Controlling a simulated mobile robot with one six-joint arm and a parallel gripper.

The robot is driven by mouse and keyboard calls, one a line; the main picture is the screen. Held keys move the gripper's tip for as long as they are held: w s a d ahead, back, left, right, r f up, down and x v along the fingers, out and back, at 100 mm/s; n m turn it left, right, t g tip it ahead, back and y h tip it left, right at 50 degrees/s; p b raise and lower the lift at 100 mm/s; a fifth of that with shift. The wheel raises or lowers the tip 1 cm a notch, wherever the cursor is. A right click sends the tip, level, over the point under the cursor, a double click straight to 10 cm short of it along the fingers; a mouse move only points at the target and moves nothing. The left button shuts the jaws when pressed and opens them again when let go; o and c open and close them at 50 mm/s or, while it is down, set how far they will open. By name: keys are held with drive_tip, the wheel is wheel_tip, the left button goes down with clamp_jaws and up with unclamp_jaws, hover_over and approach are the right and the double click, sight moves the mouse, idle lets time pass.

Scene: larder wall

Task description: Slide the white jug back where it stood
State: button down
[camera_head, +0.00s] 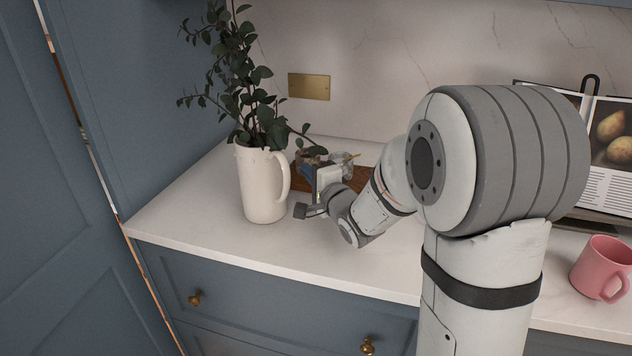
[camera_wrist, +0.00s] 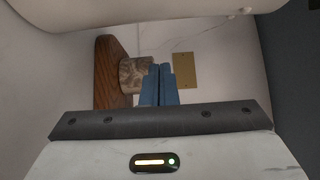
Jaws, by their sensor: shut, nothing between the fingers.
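The white jug (camera_head: 262,190) stands upright on the counter near the left cabinet side, with leafy stems in it and its handle to the right. My gripper (camera_head: 308,170) is just right of the handle, pointing towards the back wall. Its blue fingers (camera_wrist: 158,84) are together with nothing between them in the wrist view. A pale curved surface across the top of that view looks like the jug's side (camera_wrist: 120,14). I cannot tell whether gripper and jug touch.
A wooden board (camera_wrist: 106,75) with a mottled pot (camera_wrist: 133,74) is behind my gripper. A brass plate (camera_head: 309,86) is on the wall. A pink mug (camera_head: 600,265) and an open book (camera_head: 610,150) are at right. The counter front (camera_head: 215,240) is clear.

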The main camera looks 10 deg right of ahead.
drive_tip(key=x, duration=0.3)
drive_tip(key=shift+w+a, duration=0.2)
drive_tip(key=shift+w, duration=0.15)
drive_tip(key=shift+s+a, duration=1)
drive_tip(key=shift+s, duration=0.15)
drive_tip(key=shift+s+a, duration=0.4)
